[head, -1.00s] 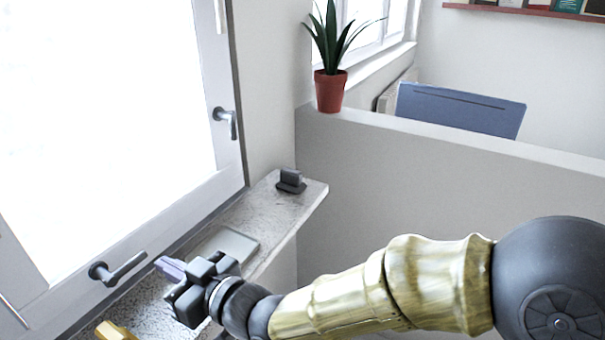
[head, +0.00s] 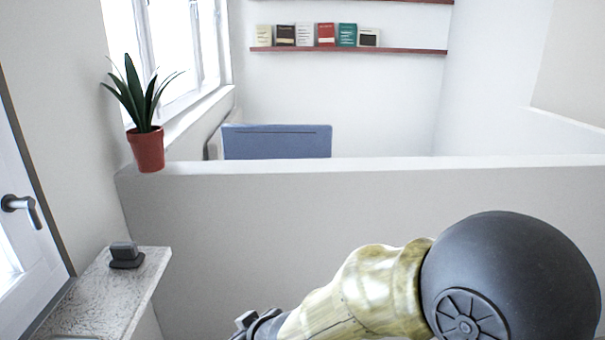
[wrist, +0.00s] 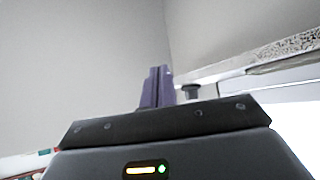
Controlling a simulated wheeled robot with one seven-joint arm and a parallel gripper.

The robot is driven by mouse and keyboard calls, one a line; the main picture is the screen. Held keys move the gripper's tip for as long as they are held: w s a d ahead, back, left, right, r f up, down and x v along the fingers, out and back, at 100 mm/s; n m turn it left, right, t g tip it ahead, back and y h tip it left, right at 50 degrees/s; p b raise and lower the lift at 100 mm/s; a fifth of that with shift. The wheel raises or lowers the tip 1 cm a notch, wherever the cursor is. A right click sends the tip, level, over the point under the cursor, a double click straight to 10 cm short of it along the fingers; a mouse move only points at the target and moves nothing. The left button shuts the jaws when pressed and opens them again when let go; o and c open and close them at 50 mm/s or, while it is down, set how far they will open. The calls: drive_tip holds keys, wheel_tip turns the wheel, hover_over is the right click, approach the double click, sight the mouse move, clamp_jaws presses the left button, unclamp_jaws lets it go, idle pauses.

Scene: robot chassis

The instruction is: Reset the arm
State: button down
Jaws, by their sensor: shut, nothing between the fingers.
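My gripper (wrist: 157,86) shows in the wrist view as two purple fingers pressed together, with nothing between them. Grey wall fills the space beyond the fingertips. In the head view my gold and black arm reaches down from the lower right toward the bottom middle. Only a dark part of the wrist shows there at the bottom edge, and the fingers are hidden or out of frame.
A speckled stone sill (head: 120,290) at the lower left bears a small dark grey object (head: 125,254). A low grey wall (head: 260,220) crosses ahead, with a potted plant (head: 146,150) on its ledge. A blue panel (head: 277,142) stands behind it. A bookshelf (head: 350,50) hangs beyond.

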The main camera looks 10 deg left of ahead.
drive_tip(key=w+d+f+m+h, duration=0.2)
drive_tip(key=d+m+h, duration=0.25)
drive_tip(key=d, duration=1.15)
drive_tip(key=s+d+m+g+h+p, duration=0.1)
drive_tip(key=s+d+m+g, duration=0.2)
drive_tip(key=d, duration=0.5)
drive_tip(key=s+d+m+h, duration=0.2)
drive_tip(key=s+d+m, duration=0.2)
drive_tip(key=d, duration=0.5)
drive_tip(key=w+p+v, duration=0.2)
drive_tip(key=p+v, duration=1)
drive_tip(key=p, duration=0.1)
drive_tip(key=shift+w+r+n, duration=0.35)
drive_tip(key=shift+w+r, duration=0.1)
drive_tip(key=shift+w, duration=0.05)
drive_tip(key=shift+s+a, duration=0.1)
drive_tip(key=shift+s, duration=0.05)
